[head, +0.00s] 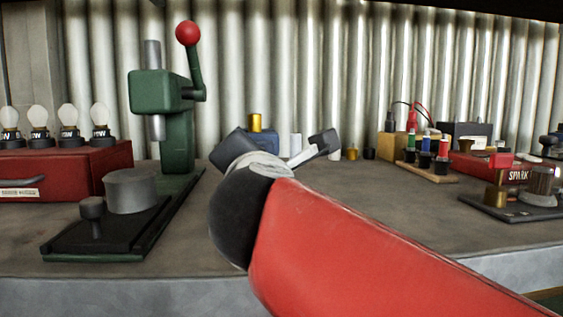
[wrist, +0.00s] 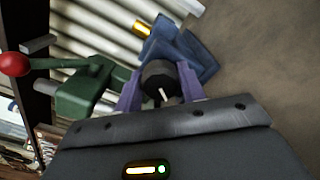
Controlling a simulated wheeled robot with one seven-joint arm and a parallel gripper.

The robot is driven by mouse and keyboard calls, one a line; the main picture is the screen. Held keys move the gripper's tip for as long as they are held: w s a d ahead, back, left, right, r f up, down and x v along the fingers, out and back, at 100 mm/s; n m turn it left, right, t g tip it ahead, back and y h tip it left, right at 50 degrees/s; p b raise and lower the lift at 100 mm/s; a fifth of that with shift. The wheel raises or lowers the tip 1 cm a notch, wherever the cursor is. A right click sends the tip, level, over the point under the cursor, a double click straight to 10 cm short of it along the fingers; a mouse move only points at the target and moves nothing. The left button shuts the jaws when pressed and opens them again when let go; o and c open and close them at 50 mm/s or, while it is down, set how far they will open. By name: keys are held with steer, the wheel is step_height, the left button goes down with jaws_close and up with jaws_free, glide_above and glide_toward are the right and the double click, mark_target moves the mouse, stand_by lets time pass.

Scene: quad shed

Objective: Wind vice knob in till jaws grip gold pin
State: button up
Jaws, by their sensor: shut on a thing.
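The blue vice (wrist: 182,52) stands on the bench, just past my gripper (wrist: 159,88) in the wrist view. My gripper's two purple fingers are shut on the vice's dark round knob (wrist: 158,75), one on each side, with a pale mark on its face. The gold pin (wrist: 141,28) stands up at the far side of the vice. In the head view the gold pin (head: 255,122) rises upright above the vice (head: 268,138), which my arm partly hides. I cannot tell whether the jaws touch the pin.
A green press (head: 176,120) with a red ball lever stands left of the vice. A red box (head: 70,175) with bulbs is at far left. Small cylinders, coloured plugs (head: 425,150) and a red SPARK box (head: 490,165) stand to the right. The bench (head: 390,215) is clear at front right.

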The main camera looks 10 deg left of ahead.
steer(key=o, duration=1)
steer(key=shift+c, duration=0.2)
steer(key=shift+v, duration=3.9)
